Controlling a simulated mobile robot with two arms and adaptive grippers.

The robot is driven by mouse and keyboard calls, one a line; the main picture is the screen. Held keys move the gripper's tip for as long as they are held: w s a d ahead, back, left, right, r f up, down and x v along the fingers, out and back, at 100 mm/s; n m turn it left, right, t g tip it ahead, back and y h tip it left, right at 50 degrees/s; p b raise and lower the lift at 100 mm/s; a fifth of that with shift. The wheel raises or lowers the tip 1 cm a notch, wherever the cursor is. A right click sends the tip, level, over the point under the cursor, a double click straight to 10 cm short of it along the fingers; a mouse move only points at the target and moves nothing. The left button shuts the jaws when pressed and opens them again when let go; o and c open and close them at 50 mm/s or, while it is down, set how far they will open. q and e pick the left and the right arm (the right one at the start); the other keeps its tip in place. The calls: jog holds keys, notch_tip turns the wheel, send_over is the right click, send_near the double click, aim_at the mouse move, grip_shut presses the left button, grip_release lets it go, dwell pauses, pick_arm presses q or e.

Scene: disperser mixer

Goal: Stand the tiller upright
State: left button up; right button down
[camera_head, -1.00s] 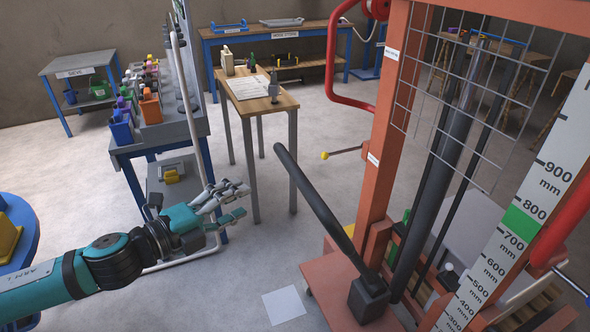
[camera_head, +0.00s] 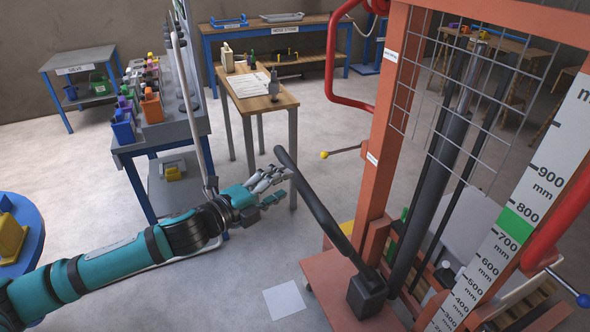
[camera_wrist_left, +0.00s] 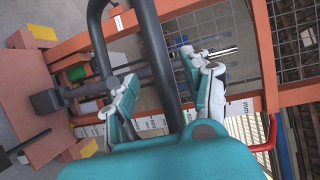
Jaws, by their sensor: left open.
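The tiller (camera_head: 318,212) is a black bar rising from a dark block (camera_head: 366,293) on the orange base. It leans to the left, its upper end over the floor. In the left wrist view the tiller (camera_wrist_left: 155,50) shows as a dark loop with two long bars. My left gripper (camera_head: 281,184) is open beside the tiller's upper part, just left of it in the head view. In the left wrist view my gripper's fingers (camera_wrist_left: 158,68) stand either side of the loop's right bar; I cannot tell whether they touch it. My right gripper is out of view.
An orange mast (camera_head: 378,150) with a wire mesh (camera_head: 470,90) and a millimetre scale (camera_head: 515,215) stands right of the tiller. A yellow-knobbed lever (camera_head: 342,152) juts from the mast. A small wooden table (camera_head: 250,105) stands behind my gripper. Floor in front is clear.

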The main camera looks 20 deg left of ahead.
aim_at(296, 176)
pick_arm(q)
jog(key=shift+p+x, duration=0.5)
jog(key=shift+x, duration=2.3)
grip_shut()
